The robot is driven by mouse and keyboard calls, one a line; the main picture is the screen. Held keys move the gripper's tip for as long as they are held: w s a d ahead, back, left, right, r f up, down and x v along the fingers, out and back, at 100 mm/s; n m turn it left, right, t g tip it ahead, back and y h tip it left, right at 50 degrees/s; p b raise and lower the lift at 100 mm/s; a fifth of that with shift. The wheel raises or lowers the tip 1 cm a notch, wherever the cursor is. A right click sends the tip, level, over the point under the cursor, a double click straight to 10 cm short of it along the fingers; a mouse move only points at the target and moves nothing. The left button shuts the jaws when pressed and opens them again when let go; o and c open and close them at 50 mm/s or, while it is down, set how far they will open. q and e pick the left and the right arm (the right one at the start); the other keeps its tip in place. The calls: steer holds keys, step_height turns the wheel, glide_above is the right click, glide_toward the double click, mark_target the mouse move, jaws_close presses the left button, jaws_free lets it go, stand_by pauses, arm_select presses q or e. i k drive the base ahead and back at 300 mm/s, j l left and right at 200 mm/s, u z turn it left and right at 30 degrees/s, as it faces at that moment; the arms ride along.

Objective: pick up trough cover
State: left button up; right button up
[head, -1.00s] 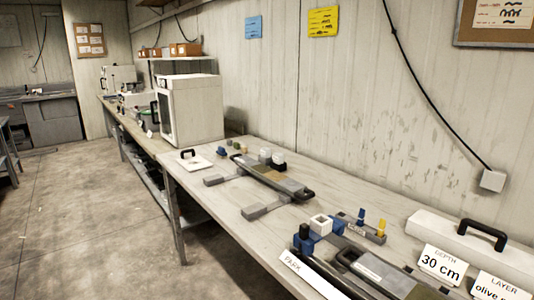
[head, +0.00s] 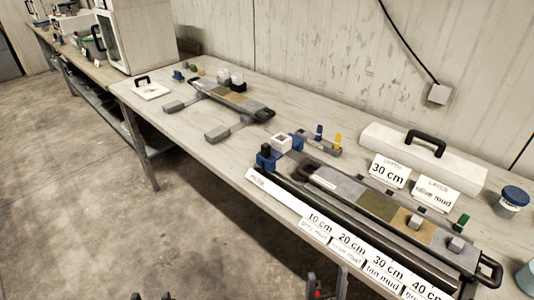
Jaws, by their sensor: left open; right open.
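A long white cover with a black arched handle (head: 424,158) lies at the back right of the bench, against the wall side. It is the likely trough cover. A long dark trough (head: 330,215) with grey, olive and tan core sections lies in front of it along the bench edge. My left gripper (head: 151,297) shows only its fingertips at the bottom edge, open and empty, over the floor. My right gripper (head: 326,287) is at the bottom edge, open and empty, in front of the bench. Both are well apart from the cover.
Two label cards, 30 cm (head: 388,172) and olive mud (head: 436,197), stand in front of the white cover. A blue-lidded jar (head: 511,201) is to its right. A second core tray (head: 232,100) and a small white plate with a handle (head: 152,91) are further left.

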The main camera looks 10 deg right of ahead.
mark_target(468, 178)
steer(key=z, duration=1.3)
